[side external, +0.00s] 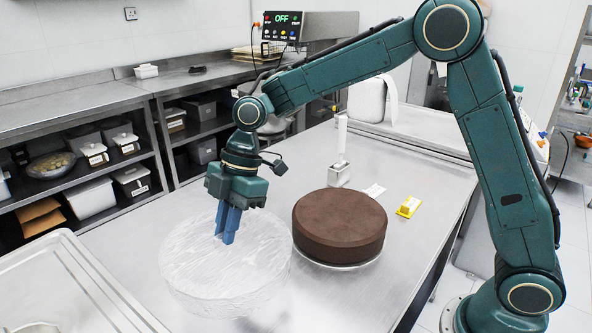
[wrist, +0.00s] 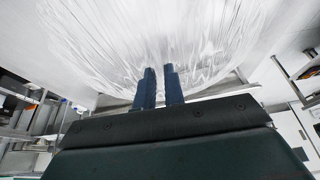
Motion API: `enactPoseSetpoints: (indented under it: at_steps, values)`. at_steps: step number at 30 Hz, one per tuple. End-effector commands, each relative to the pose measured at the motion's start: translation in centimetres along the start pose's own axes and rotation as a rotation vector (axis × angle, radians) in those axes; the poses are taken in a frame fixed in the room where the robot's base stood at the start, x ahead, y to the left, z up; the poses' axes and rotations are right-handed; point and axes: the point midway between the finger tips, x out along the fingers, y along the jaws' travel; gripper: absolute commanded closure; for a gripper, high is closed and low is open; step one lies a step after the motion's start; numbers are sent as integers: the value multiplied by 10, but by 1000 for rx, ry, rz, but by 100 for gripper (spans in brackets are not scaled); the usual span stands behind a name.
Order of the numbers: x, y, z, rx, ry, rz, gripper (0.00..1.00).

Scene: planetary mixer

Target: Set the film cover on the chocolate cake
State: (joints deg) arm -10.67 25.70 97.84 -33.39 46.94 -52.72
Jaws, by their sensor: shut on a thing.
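The clear, wrinkled film cover (side external: 205,278) is a round drum shape left of the cake in the side view, over the steel table. It fills the upper part of the wrist view (wrist: 190,40). My gripper (side external: 226,238) is shut on the cover at its top, with the blue fingers pointing down; the fingers also show in the wrist view (wrist: 159,88). I cannot tell whether the cover touches the table. The round chocolate cake (side external: 340,222) sits uncovered on a thin base to the right of the cover.
A yellow object (side external: 408,207) and a white card (side external: 374,190) lie near the cake. A metal block with a white handle (side external: 340,172) stands behind it. A metal tray (side external: 60,285) is at the front left. The mixer (side external: 282,28) shows OFF at the back.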

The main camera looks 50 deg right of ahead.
Motion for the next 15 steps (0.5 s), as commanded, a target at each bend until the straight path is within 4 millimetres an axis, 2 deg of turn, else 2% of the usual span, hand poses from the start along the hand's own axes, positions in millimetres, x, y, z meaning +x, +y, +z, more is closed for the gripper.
enactPoseSetpoints:
  at_steps: [9,15]
  values:
    - [-70,1,-29,-4,2,4,100]
    - [-103,1,-42,-2,2,3,100]
